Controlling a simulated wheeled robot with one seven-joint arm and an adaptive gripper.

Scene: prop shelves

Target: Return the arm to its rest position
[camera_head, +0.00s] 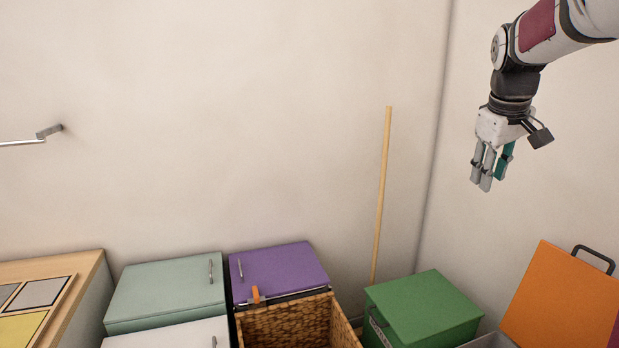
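My arm reaches in from the upper right. My gripper (491,168) hangs pointing down in front of the bare wall, high above the boxes. Its grey fingers sit close together, with a teal part (506,159) at their right side. I cannot tell whether the teal part belongs to the gripper or is something held. The spacing of the fingertips is too small to judge. Nothing touches the gripper from below.
Below are a pale green box (165,288), a purple box (280,270), a wicker basket (285,325), a green box (425,305) and an orange panel (562,300). A wooden stick (382,190) leans in the corner. A metal bar (48,132) is on the left wall.

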